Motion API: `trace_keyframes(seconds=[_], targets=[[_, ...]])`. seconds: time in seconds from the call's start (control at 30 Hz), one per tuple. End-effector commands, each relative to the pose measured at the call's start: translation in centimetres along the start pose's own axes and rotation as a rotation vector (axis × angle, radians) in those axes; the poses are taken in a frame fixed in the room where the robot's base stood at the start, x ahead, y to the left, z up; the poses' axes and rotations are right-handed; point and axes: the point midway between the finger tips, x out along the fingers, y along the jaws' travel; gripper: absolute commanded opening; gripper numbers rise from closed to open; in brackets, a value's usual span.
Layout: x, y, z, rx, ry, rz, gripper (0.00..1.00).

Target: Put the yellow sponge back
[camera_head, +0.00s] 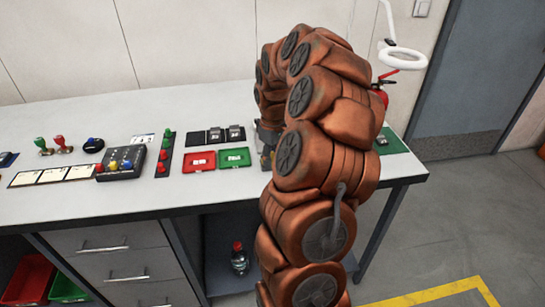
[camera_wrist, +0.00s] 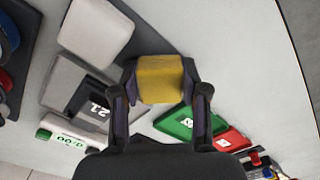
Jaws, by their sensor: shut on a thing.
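The yellow sponge (camera_wrist: 160,78) is between the two dark fingers of my gripper (camera_wrist: 160,84) in the wrist view. My gripper is shut on it, with one finger against each side. Behind the sponge lie the white worktop and part of a dark grey mat (camera_wrist: 150,42). I cannot tell how high the sponge is above them. In the head view my orange arm reaches over the right part of the workbench (camera_head: 110,116) and hides the sponge and most of the gripper.
In the wrist view a white block (camera_wrist: 97,32) and a display marked 21 (camera_wrist: 88,101) lie left of the sponge. A green tray (camera_wrist: 183,123) and a red tray (camera_wrist: 232,142) are below right. The head view shows a button box (camera_head: 121,165) and stamps (camera_head: 63,145) further left.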

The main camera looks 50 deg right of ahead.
Motion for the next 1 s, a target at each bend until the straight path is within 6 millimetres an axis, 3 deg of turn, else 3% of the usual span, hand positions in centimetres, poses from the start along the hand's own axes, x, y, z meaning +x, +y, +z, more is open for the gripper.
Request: trace_keyframes(seconds=[0.03,0.07,0.27,0.7,1.0], targets=[[0.3,0.0,0.0,0.0,0.0,0.0,0.0],[0.1,0.0,0.0,0.0,0.0,0.0,0.47],[0.1,0.0,0.0,0.0,0.0,0.0,0.68],[-0.5,0.0,-0.1,0.0,0.002,0.001,0.69],[-5.3,0.1,-0.1,0.001,0.005,0.003,0.69]])
